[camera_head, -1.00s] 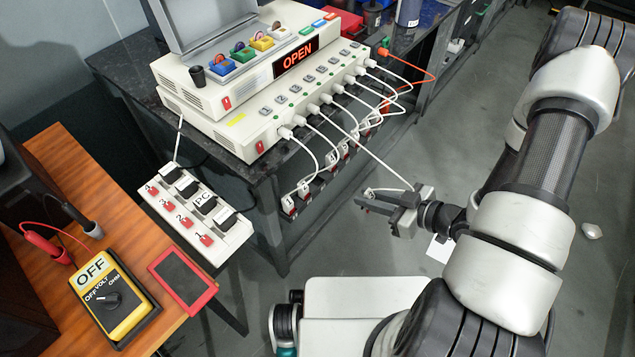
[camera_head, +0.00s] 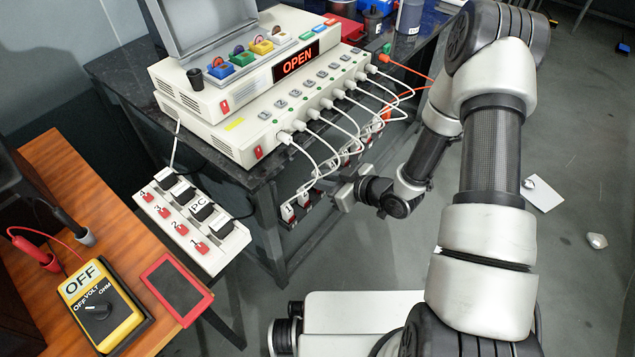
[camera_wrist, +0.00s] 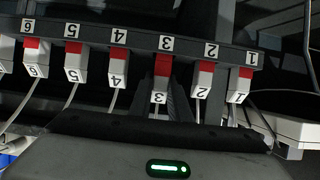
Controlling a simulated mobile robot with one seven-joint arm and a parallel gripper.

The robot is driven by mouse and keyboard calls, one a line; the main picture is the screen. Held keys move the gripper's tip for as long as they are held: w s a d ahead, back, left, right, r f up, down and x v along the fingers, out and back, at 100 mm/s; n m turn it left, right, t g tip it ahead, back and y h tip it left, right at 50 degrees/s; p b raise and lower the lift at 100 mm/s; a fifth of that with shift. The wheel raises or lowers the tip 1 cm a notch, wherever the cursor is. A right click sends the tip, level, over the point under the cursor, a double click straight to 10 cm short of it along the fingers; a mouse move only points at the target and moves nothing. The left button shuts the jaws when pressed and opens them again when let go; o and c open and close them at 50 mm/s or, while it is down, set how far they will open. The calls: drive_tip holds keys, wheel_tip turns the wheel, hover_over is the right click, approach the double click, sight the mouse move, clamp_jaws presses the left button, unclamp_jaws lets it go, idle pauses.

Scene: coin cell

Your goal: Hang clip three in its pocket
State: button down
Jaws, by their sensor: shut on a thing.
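My gripper (camera_head: 330,190) is at the numbered rail below the front edge of the black bench. In the wrist view my gripper (camera_wrist: 166,100) has its dark fingers on either side of clip three (camera_wrist: 160,84), shut on it. Clip three is white with a red upper part and a "3" label. It is at the rail (camera_wrist: 138,39) beneath the pocket label "3" and sits slightly lower than the line of its neighbours. I cannot tell whether it is seated. In the head view clip three is not clearly distinguishable near my gripper.
Clip two (camera_wrist: 203,80) and clip four (camera_wrist: 118,68) hang close on either side. Clip one (camera_wrist: 239,88), clip five (camera_wrist: 73,62) and clip six (camera_wrist: 36,58) hang further along. White leads (camera_head: 345,118) run from the cycler front down to the rail.

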drive_tip(key=shift+f, duration=0.65)
drive_tip(key=shift+f, duration=0.15)
drive_tip(key=c, duration=1.7)
unclamp_jaws()
drive_tip(key=shift+o, duration=0.2)
